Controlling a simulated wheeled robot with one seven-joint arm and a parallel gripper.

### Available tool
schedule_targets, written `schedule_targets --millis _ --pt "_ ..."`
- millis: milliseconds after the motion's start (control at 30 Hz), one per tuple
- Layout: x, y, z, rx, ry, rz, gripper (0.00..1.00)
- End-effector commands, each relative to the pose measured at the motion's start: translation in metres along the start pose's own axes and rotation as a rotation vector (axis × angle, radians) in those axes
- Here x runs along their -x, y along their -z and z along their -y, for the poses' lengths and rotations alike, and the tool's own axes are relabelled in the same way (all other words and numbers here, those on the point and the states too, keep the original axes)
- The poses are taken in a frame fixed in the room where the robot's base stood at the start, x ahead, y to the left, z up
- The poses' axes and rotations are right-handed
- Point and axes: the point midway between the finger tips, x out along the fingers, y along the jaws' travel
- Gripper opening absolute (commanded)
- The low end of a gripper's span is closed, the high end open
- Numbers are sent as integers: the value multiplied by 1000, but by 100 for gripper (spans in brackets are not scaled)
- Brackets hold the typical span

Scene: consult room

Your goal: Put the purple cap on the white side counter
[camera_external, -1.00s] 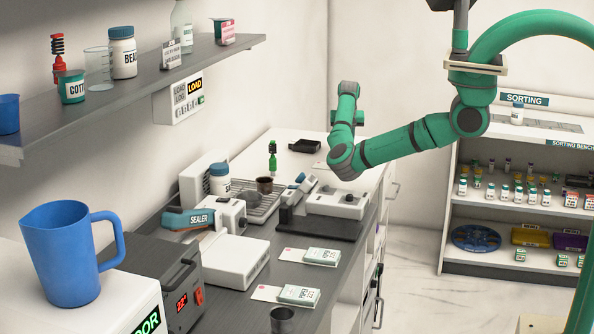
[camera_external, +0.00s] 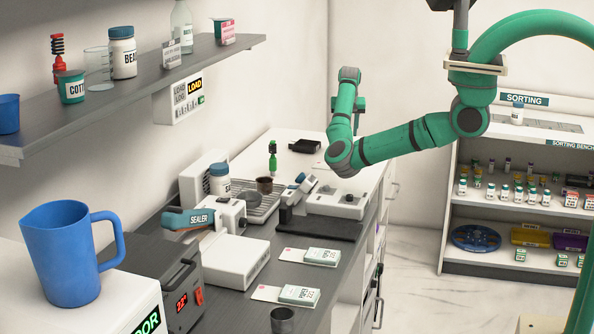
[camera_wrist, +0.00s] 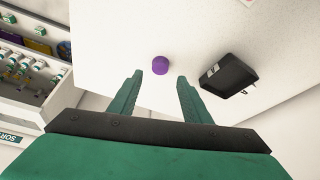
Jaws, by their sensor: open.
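The small purple cap (camera_wrist: 160,65) rests on a white surface in the wrist view, apart from my gripper and just beyond its fingertips. My gripper (camera_wrist: 158,77) is open, with nothing between its two green fingers. The white surface is the white side counter (camera_wrist: 120,30), which shows in the external view (camera_external: 283,151) at the back of the room. I cannot make out the cap in the external view, where my arm covers part of the counter's right side.
A black box-like object (camera_wrist: 229,75) lies right of the cap; it also shows in the external view (camera_external: 304,147). A green-topped tool (camera_external: 272,160) stands near the grey bench. Sorting shelves (camera_external: 520,209) stand to the right.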

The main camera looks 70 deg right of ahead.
Motion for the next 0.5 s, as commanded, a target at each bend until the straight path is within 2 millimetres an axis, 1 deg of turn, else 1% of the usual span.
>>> schedule_targets --millis 33,100,200,333,500 --pt "10 1 0 -1 2 -2 44" --pt "23 1 0 -1 2 -3 44" --pt "38 1 0 -1 1 -2 44" --pt "50 0 0 -1 1 -1 44" --pt "56 0 0 0 1 0 44"
